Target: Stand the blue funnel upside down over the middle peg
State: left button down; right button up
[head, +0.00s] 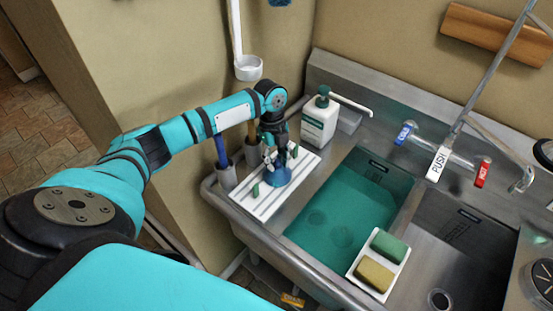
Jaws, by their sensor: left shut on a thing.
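The blue funnel (278,176) is at the middle of the white ribbed rack (266,208) on the left side of the sink, wide end down. My left gripper (274,154) is above it, shut on its upper part. One green peg (255,190) stands on the rack to the front left of the funnel. Another green peg (294,153) shows behind it to the right. The middle peg is not visible; the funnel and gripper cover that spot. I cannot tell whether the funnel's rim touches the rack.
A soap bottle (319,121) stands behind the rack. Holders with a blue-handled brush (221,151) stand to its left. A basin of green water (345,205) lies to its right, with sponges (388,246) on a white tray (365,277) at the front.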

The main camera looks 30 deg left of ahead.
pick_arm(q)
jog(key=shift+f, duration=0.2)
grip_release()
dwell(0.6)
dwell(0.4)
jog(key=shift+r, duration=0.2)
jog(key=shift+a+r+p, duration=0.15)
jog(key=shift+r+p, duration=0.65)
jog(key=shift+p, duration=0.05)
jog(key=shift+w+a+r+p, duration=0.1)
jog(key=shift+r+p, duration=0.85)
jog(key=shift+r, duration=0.1)
jog(key=shift+r, duration=0.1)
